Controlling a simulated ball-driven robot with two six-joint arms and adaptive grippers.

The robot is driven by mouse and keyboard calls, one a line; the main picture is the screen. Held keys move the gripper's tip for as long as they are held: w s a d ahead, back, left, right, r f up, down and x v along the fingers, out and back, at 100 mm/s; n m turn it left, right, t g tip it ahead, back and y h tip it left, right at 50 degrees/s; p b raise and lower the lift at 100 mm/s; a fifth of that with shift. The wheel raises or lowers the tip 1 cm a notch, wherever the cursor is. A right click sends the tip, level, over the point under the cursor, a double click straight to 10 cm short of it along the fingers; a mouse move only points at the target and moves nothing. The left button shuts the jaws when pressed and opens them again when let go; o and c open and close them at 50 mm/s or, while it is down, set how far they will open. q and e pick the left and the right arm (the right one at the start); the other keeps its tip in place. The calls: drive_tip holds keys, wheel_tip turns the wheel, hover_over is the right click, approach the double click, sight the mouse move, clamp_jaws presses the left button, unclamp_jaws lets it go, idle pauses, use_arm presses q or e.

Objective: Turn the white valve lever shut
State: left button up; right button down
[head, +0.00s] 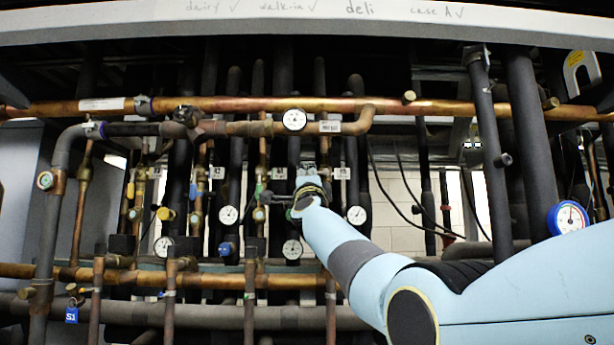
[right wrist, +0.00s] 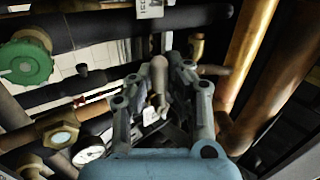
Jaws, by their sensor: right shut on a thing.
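My right gripper (head: 307,182) reaches in among the upright pipes at the middle of the rack in the head view. Its arm hides what lies directly behind it, and I cannot make out the white valve lever there. In the right wrist view, a pale, rounded lever (right wrist: 158,78) stands between the two fingers of my right gripper (right wrist: 165,85). It looks dull grey-tan in the shade. The fingers are shut on it, though the exact contact is hard to see. My left gripper is in neither view.
A copper pipe (head: 230,104) crosses above the gripper, with a gauge (head: 294,120) just below it. Another gauge (head: 292,249) sits below the gripper. A green knob (right wrist: 25,63) and copper pipes (right wrist: 248,50) flank the fingers closely, leaving little free room.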

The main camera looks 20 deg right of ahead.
drive_tip(key=shift+a+r+m+h, duration=0.15)
drive_tip(key=shift+m+h, duration=0.45)
drive_tip(key=shift+m, duration=0.3)
drive_tip(key=c, duration=1.3)
unclamp_jaws()
drive_tip(key=shift+r, duration=0.1)
drive_tip(key=shift+o, duration=0.2)
drive_tip(key=v, duration=1.2)
